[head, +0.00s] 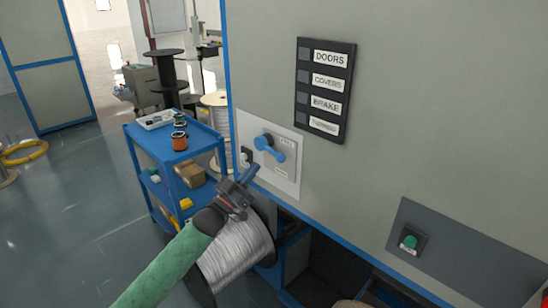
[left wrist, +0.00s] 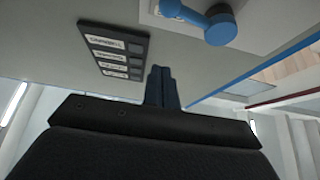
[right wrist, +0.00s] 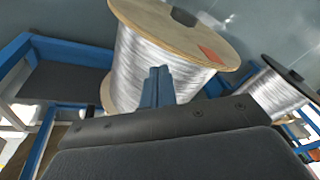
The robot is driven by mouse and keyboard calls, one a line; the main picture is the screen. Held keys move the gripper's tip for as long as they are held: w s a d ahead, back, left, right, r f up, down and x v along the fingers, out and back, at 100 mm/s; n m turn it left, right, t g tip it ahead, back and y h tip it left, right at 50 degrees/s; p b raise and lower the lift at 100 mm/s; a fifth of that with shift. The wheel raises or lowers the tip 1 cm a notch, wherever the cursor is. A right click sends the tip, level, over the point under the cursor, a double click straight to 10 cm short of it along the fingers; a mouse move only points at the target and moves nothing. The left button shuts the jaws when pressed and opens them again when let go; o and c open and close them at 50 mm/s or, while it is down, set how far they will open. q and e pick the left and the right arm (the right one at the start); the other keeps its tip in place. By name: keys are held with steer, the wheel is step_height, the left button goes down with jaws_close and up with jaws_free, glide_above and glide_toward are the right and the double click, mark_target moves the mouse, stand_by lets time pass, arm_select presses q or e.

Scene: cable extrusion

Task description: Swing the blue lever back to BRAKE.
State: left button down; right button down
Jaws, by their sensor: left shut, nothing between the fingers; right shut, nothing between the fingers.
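The blue lever (head: 270,147) is on a pale plate (head: 286,176) on the machine's front panel. Its round hub is at the upper left and its arm slants down to the right. The plate has a small label above and another below, too small to read surely. The lever also shows at the top of the left wrist view (left wrist: 215,24). My left gripper (head: 248,174) is shut and empty, just below and left of the lever, apart from it as far as I can tell. My right gripper (right wrist: 158,84) is shut and empty, in front of a wire spool (right wrist: 180,50).
A dark indicator panel (head: 325,90) with labels DOORS, COVERS, BRAKE and another is above right of the lever. A green button (head: 409,242) is at lower right. A blue cart (head: 172,150) stands at left.

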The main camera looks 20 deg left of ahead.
mark_target(274, 154)
stand_by(0.4)
